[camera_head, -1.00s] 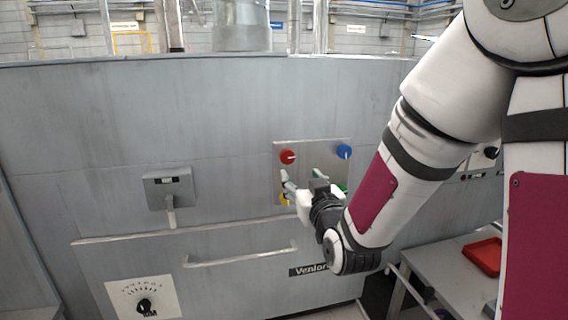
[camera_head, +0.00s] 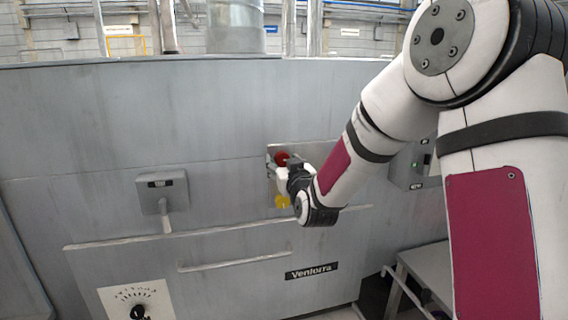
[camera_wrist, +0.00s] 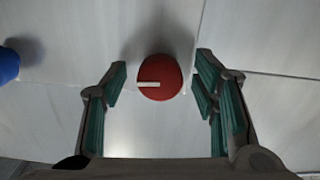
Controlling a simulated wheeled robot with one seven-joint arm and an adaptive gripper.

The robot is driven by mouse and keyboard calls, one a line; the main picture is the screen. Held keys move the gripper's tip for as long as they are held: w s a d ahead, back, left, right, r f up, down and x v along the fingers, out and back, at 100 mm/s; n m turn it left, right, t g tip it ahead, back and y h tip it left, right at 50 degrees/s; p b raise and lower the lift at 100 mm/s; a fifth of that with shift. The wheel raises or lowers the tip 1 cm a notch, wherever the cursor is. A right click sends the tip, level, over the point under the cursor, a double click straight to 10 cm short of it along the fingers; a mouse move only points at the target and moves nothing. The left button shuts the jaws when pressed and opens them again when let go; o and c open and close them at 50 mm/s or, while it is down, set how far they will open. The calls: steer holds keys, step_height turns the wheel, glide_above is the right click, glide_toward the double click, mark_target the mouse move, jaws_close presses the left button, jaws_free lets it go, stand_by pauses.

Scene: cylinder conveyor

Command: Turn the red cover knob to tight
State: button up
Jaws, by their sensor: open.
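The red knob (camera_wrist: 160,78) is round with a white pointer line, mounted on a metal panel. In the wrist view it lies between the tips of my gripper (camera_wrist: 160,80), and its pointer line runs from the centre to the left. My gripper is open, with green-padded fingers on either side of the knob and gaps to both. In the head view the red knob (camera_head: 282,159) shows just above my gripper (camera_head: 277,167), which partly covers the panel.
A blue knob (camera_wrist: 9,64) sits at the left edge of the wrist view. A yellow knob (camera_head: 283,201) is below my gripper in the head view. A grey handle box (camera_head: 161,192), a long bar handle (camera_head: 235,260) and a black dial (camera_head: 138,311) are on the machine face.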

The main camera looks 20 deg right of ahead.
steer(key=c, duration=1.2)
steer(key=shift+o, duration=0.2)
steer(key=shift+m, duration=0.4)
steer(key=m, duration=0.3)
steer(key=shift+a+m+b, duration=0.1)
steer(key=shift+m+b, duration=0.2)
steer(key=shift+m, duration=0.1)
steer(key=m, duration=0.9)
steer(key=shift+r, duration=0.1)
steer(key=shift+a+m+p, duration=0.1)
steer(key=shift+m+p, duration=0.45)
steer(key=shift+m, duration=1.25)
